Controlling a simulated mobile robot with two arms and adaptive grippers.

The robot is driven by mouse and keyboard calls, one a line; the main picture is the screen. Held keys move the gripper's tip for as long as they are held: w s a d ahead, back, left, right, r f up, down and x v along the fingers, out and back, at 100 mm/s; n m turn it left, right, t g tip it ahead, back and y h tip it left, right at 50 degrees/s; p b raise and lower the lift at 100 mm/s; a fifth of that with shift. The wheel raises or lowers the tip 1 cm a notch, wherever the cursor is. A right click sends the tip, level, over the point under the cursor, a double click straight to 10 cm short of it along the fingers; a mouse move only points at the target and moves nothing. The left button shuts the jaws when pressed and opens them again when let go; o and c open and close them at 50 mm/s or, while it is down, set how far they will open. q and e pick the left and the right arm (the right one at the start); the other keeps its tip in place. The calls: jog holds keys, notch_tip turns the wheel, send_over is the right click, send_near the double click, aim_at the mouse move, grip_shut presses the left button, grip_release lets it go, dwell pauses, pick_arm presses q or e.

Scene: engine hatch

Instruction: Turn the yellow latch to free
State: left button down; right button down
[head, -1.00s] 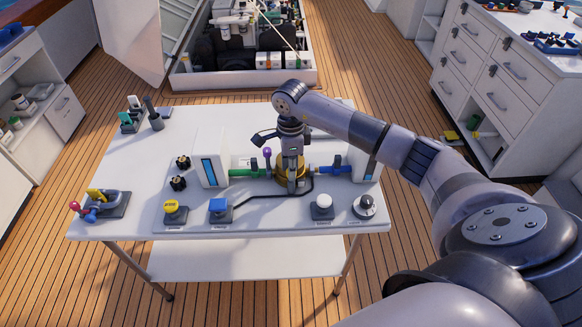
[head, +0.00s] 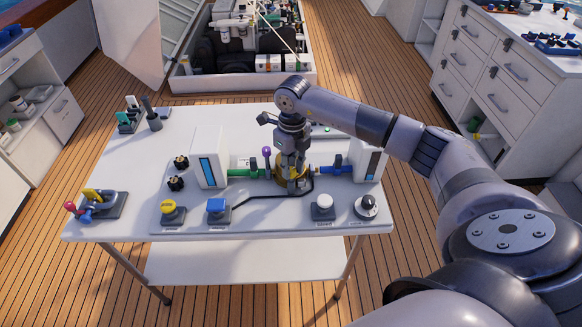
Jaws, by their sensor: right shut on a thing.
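A brass-yellow round fitting (head: 282,187) sits on the white table between a green pipe and a blue pipe. My right gripper (head: 291,176) points straight down at it and is shut on it; the fingers hide much of its middle. A yellow handle (head: 94,194) lies on a dark plate at the table's left end, beside a red-knobbed lever, apart from my gripper. I cannot tell from this view which yellow part is the latch. My left gripper is not in view.
White housings (head: 208,156) flank the pipes. A purple-tipped pin (head: 266,153) stands close to my gripper. A yellow button (head: 169,211), blue button (head: 217,206), white button (head: 323,202) and dark knob (head: 367,206) line the front edge. A black cable runs in front of the fitting.

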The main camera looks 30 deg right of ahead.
aim_at(292, 169)
jog(key=m, duration=0.6)
jog(key=shift+m, duration=0.4)
jog(key=shift+r, duration=0.1)
dwell(0.3)
jog(key=c, duration=1.4)
grip_release()
jog(key=shift+o, duration=0.2)
notch_tip(292, 169, up, 12)
jog(key=shift+d, duration=0.2)
jog(key=shift+a, duration=0.1)
